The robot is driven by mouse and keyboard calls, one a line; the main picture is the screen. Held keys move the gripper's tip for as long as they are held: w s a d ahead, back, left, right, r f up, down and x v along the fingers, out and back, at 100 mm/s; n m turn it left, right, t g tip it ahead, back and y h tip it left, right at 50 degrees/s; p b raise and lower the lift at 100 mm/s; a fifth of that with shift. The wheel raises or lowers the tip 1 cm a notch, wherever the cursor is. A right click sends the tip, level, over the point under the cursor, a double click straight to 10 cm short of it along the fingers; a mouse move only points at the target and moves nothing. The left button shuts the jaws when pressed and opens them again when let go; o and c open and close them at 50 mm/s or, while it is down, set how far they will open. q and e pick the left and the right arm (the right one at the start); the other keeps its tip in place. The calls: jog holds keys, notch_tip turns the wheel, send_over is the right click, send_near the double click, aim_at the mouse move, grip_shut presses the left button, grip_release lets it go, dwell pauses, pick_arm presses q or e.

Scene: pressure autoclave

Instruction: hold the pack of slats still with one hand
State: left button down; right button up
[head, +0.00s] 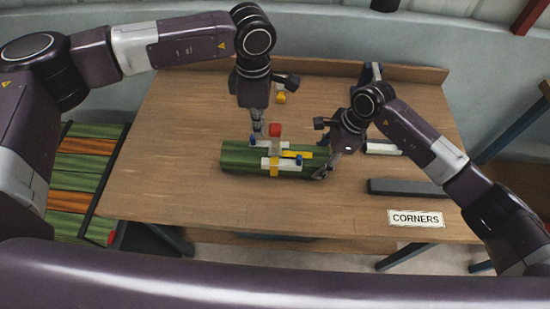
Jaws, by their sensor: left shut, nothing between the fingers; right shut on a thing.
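The pack of slats (235,158) is a green bundle lying lengthwise on the wooden table, left to right. A yellow strap (274,171) runs over it. White pieces with blue parts (270,143) and a yellow bar (297,154) sit on its top. My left gripper (257,128) points down, shut and empty, just above the pack's back edge, left of a red block (275,130). My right gripper (324,172) is at the pack's right end, shut on it. The arm partly hides that end, and the exact finger contact is hard to see.
A dark bar (405,188) and a sign reading CORNERS (416,219) lie on the table's right side. A small yellow and white item (281,97) is at the back. A rack of green and orange slats (75,180) stands left. The table's front left is clear.

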aim_at(280, 127)
jog(key=shift+f, duration=0.1)
dwell(0.5)
pick_arm(q)
jog(key=shift+d+f, duration=0.2)
jog(key=shift+d, duration=1.1)
jog(key=shift+d+f, duration=0.15)
jog(key=shift+d, duration=1.15)
jog(key=shift+a+r, duration=0.2)
jog(key=shift+a, duration=1.1)
jog(key=shift+a+r, duration=0.2)
jog(key=shift+a, duration=1.1)
notch_tip(280, 127, up, 8)
jog(key=a, duration=0.1)
pick_arm(e)
jog(key=o, duration=1.4)
